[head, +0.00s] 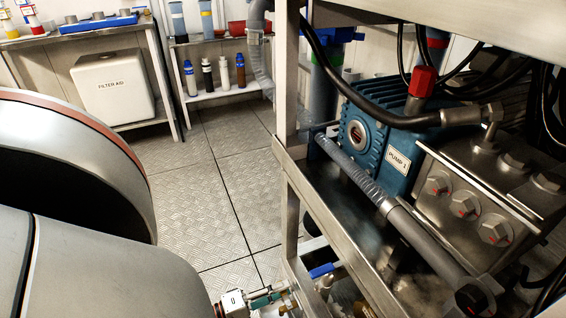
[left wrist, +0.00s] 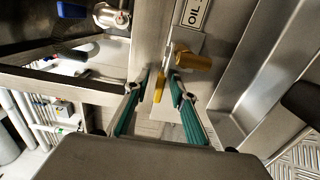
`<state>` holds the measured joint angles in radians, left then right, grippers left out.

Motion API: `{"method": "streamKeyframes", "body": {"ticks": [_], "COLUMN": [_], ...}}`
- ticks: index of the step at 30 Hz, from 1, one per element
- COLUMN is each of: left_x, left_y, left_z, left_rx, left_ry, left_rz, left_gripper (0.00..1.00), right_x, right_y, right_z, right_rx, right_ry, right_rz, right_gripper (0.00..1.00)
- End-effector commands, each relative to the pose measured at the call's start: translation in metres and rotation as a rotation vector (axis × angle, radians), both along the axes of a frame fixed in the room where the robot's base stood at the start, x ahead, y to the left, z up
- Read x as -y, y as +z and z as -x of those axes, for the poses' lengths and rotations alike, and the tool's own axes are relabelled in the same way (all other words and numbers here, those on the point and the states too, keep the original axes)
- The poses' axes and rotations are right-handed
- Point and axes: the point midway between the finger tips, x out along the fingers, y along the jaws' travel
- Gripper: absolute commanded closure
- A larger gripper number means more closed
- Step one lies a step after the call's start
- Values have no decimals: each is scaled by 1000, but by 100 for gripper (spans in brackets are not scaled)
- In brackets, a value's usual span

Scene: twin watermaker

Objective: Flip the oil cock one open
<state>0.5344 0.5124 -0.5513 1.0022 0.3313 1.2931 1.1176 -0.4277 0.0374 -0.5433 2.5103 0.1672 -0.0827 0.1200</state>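In the left wrist view, the label plate (left wrist: 192,14) reads "OIL", the rest cut off. Below it is the oil cock, with a brass body (left wrist: 193,62) and a yellow lever (left wrist: 160,86) pointing down the picture. My left gripper (left wrist: 161,77) has its teal fingers on either side of the lever, with a gap between the tips. The right fingertip is close to the lever; I cannot tell whether it touches. In the head view, my left gripper (head: 268,297) is low beside the steel frame, where the cock is hard to make out. My right gripper is not in view.
A blue-handled valve (left wrist: 72,10) is near the cock, and a blue handle (head: 322,270) shows in the head view. The steel frame (head: 291,200) carries the blue pump (head: 375,150) and a grey hose (head: 352,170). The floor (head: 205,190) left of the frame is clear.

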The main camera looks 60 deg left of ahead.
Motion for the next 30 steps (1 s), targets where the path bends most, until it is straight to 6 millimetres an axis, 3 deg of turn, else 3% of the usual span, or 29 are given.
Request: {"method": "streamKeyframes", "body": {"ticks": [10, 11, 13, 14, 30], "left_x": [1, 1, 1, 1, 2], "left_y": [0, 0, 0, 0, 1], "left_z": [-6, -6, -6, -6, -2], "left_rx": [-1, -1, -1, -1, 2], "left_ry": [0, 0, 0, 0, 92], "left_rz": [0, 0, 0, 0, 5], "left_gripper": [75, 78, 96, 100, 100], "right_x": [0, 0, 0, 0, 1], "right_y": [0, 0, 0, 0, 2], "right_z": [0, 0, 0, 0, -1], "right_rx": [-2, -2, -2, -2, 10], "right_ry": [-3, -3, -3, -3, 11], "right_rz": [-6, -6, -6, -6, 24], "right_gripper": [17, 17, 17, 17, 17]}}
